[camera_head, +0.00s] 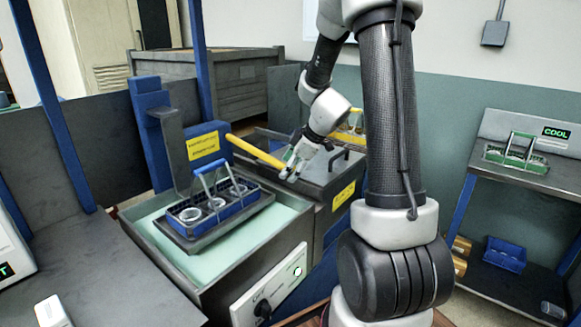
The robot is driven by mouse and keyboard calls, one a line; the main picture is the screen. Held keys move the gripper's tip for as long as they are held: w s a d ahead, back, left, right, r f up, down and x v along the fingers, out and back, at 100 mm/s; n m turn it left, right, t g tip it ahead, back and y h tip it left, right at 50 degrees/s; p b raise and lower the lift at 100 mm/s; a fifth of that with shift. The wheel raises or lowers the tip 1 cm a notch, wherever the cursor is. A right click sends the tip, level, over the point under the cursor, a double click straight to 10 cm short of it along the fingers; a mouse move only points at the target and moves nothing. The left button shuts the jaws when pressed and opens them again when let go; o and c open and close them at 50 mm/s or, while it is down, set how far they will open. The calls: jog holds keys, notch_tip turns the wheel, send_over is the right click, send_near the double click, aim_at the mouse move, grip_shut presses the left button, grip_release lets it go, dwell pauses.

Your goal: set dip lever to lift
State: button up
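The dip lever is a yellow bar (254,151) that slopes down to the right from beside a blue post with a yellow label. My gripper (288,173) is at the lever's right end, with its fingers pointing down to the left. The fingers overlap the lever end in the picture; I cannot tell whether they touch or grip it. Left of the gripper, a blue basket (212,210) with a raised handle holds several ring-shaped parts. It sits on a dark platform (240,222) at the tank of pale green liquid (262,236).
A control panel with a black knob (263,309) is on the tank's front. A dark worktop (112,285) lies at the left. At the right, a shelf unit holds a green rack (517,155) beside a COOL display, with a blue bin (505,254) below. A wooden crate (240,85) stands behind.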

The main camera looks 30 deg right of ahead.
jog(key=v, duration=1.2)
jog(key=shift+f, duration=0.1)
jog(key=shift+a, duration=0.1)
jog(key=c, duration=0.3)
jog(key=r, duration=0.1)
jog(key=a+r+m, duration=0.1)
jog(key=s+r, duration=0.1)
jog(key=shift+a+r+m, duration=0.15)
jog(key=shift+a+m, duration=0.05)
jog(key=shift+m, duration=0.1)
jog(key=c, duration=1.1)
jog(key=m, duration=0.3)
jog(key=r+m, duration=0.1)
jog(key=m, duration=0.1)
jog(key=shift+s+d+h, duration=0.1)
jog(key=shift+s+h, duration=0.3)
grip_shut()
jog(key=w+f+m+h, duration=0.1)
jog(key=w+f+m, duration=0.5)
jog(key=f+m, duration=0.5)
jog(key=m, duration=0.7)
jog(key=shift+d+f+m, duration=0.2)
jog(key=shift+f+m, duration=0.1)
jog(key=shift+m, duration=0.1)
